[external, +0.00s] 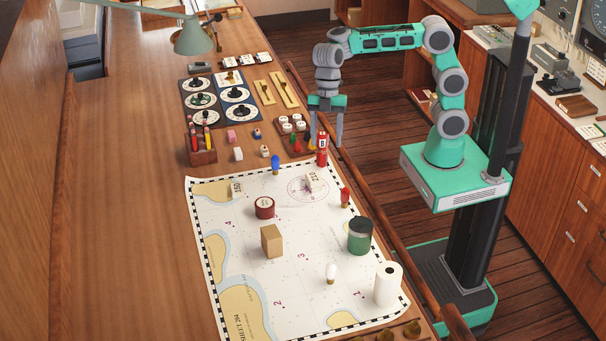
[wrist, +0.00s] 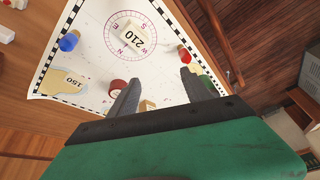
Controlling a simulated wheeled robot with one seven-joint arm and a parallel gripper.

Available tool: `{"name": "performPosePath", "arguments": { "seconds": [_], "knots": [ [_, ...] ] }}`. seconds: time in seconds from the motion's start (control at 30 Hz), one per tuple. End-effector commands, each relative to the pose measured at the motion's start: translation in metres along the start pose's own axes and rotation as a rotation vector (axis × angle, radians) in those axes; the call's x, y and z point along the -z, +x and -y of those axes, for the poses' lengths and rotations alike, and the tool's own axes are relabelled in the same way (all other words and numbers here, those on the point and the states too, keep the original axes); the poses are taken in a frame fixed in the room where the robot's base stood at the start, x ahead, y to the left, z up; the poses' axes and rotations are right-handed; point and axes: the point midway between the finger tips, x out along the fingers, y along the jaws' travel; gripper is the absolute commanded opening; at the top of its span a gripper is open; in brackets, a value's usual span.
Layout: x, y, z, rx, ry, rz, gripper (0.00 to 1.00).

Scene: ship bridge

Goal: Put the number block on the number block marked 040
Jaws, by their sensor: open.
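A white number block reading 210 (external: 311,182) stands on the compass rose of the chart; the wrist view shows it upper middle (wrist: 133,37). A second number block (external: 237,190) lies at the chart's upper left; it appears to read 150 in the wrist view (wrist: 73,81). I cannot make out a block marked 040. My gripper (external: 326,138) is open and empty, raised near the table's right edge by the red bottle. Its two dark fingers (wrist: 160,95) are spread in the wrist view.
The chart (external: 210,220) holds a red-brown round tin (external: 264,208), tan box (external: 271,241), green canister (external: 360,235), white roll (external: 388,283) and small red (external: 345,197) and blue (external: 275,163) pieces. A red bottle (external: 322,152) stands behind. The table's left side is clear.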

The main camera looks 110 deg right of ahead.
Motion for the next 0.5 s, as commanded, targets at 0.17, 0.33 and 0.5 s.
{"name": "performPosePath", "arguments": {
  "seconds": [0.17,0.33,0.5],
  "knots": [
    [-0.03,0.005,0.074,-0.196,0.51,-0.003,0.57],
    [-0.099,0.021,0.11,-0.371,0.862,-0.016,0.57],
    [-0.127,0.026,0.118,-0.433,0.972,-0.02,0.57]
  ]
}}
